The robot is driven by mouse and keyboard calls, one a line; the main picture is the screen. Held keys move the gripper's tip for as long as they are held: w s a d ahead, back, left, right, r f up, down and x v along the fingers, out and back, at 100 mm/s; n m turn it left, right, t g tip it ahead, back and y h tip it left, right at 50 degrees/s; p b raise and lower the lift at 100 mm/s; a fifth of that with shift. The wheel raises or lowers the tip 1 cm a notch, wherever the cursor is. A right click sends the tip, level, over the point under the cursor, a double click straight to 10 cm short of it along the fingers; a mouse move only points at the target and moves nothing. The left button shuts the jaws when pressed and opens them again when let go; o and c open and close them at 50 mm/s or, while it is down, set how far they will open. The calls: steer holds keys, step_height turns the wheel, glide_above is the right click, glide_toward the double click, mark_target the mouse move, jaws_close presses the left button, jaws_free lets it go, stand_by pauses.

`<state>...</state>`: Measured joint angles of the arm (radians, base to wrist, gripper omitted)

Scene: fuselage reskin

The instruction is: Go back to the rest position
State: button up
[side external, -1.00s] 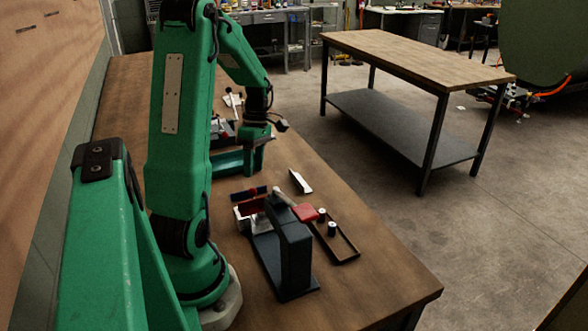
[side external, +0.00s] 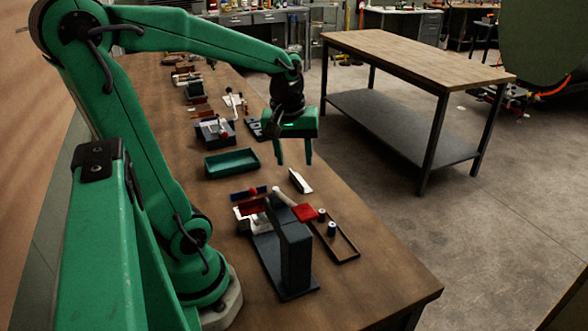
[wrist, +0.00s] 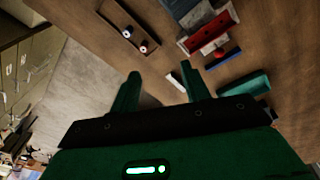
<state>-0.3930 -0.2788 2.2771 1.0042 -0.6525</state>
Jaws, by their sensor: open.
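My gripper (side external: 294,160) is green, open and empty. In the side external view it hangs fingers down above the bench (side external: 345,220), just behind a small white-bladed tool (side external: 300,181). In the wrist view, my gripper's two fingers (wrist: 162,90) are spread apart with nothing between them. The white tool (wrist: 178,83) shows beyond them, near the right finger.
A green tray (side external: 231,163) lies left of my gripper. A dark fixture with red and white parts (side external: 290,245) and a brown tray (side external: 345,248) with small cylinders stand in front. Several tools lie farther back.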

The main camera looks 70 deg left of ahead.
steer(key=s+d+r+m+t, duration=0.2)
steer(key=d+m, duration=0.3)
steer(key=m, duration=0.1)
steer(key=s+d+r+m+t, duration=0.1)
steer(key=d+m+t, duration=0.1)
steer(key=d+m, duration=0.4)
steer(key=shift+s+r+h, duration=0.3)
steer(key=shift+s+r, duration=0.1)
